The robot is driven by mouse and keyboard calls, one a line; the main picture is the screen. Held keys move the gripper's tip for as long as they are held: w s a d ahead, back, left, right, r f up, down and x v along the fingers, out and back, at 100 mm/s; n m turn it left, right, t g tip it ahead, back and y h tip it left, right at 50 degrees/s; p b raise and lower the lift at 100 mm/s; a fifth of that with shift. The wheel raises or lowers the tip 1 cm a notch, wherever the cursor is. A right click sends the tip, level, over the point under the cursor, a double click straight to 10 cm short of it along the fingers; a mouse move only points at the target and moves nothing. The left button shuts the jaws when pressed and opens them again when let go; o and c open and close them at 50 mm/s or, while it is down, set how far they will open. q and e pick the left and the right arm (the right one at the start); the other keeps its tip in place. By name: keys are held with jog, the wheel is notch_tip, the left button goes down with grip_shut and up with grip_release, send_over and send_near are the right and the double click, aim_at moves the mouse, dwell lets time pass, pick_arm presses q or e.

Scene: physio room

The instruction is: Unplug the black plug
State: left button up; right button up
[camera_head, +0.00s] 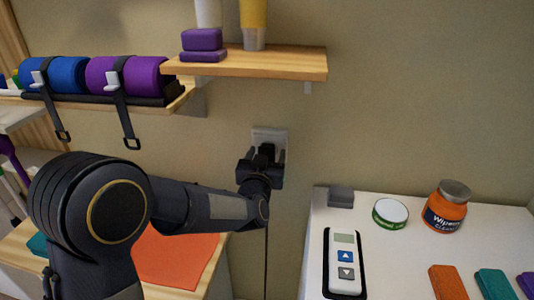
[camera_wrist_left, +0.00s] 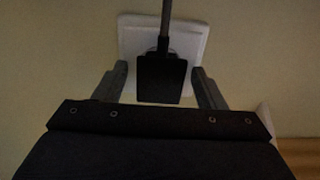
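The black plug (camera_wrist_left: 160,78) sits in the white wall socket (camera_wrist_left: 130,50), with its cord running up out of the top of the left wrist view. In the head view the plug (camera_head: 267,150) shows small and dark against the socket (camera_head: 270,134). My left gripper (camera_wrist_left: 160,82) is open, with one finger on each side of the plug. Gaps show between the fingers and the plug. In the head view my left gripper (camera_head: 266,156) is at the wall in front of the socket. My right gripper is in neither view.
A wooden shelf (camera_head: 290,62) with purple blocks and bottles is above the socket. A white table (camera_head: 400,260) at right holds a remote-like device (camera_head: 345,262), a round tin (camera_head: 390,213) and an orange wipes jar (camera_head: 447,207). A rack with rolled mats (camera_head: 125,75) is at left.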

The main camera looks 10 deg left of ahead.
pick_arm(q)
jog(key=c, duration=1.2)
jog(key=shift+s, duration=3)
